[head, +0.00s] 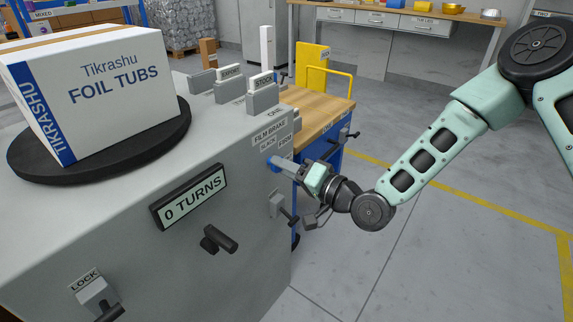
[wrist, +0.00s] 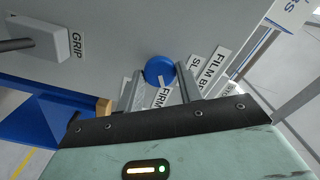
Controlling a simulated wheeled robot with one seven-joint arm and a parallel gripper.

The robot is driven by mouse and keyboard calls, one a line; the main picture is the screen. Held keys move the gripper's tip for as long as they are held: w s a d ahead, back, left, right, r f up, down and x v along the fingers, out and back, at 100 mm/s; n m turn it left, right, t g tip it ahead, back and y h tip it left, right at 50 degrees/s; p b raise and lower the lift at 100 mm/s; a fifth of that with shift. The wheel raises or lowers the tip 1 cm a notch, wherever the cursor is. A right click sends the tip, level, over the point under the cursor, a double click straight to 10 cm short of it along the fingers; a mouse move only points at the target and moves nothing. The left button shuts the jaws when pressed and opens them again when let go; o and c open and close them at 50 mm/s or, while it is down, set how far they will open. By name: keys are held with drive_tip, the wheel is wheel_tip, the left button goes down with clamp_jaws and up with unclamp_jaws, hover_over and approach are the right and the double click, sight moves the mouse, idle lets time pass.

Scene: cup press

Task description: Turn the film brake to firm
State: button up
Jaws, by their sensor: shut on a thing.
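The film brake is a blue round knob (wrist: 158,67) on the grey machine's panel, under the FILM BRAKE plate (head: 268,132). It also shows in the head view (head: 274,162), partly covered by my gripper. My gripper (head: 284,168) reaches it from the right and is shut on the knob, with one finger on each side in the wrist view (wrist: 160,76). The FIRM plate (wrist: 166,97) lies close beside the knob, and the SLACK plate is partly hidden behind a finger. A small white mark shows on the knob's side toward the FIRM plate.
A boxed load (head: 110,80) stands on the black turntable (head: 150,155) on the machine. A display (head: 190,197) reads 0 TURNS. A GRIP lever block (wrist: 50,40) is near the knob. A wooden-topped blue bench (head: 315,108) stands behind. Floor at the right is clear.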

idle(0.4)
drive_tip(key=o, duration=1)
drive_tip(key=p+v, duration=0.3)
drive_tip(key=v, duration=1.4)
drive_tip(key=shift+s+d, duration=0.15)
drive_tip(key=shift+f, duration=0.1)
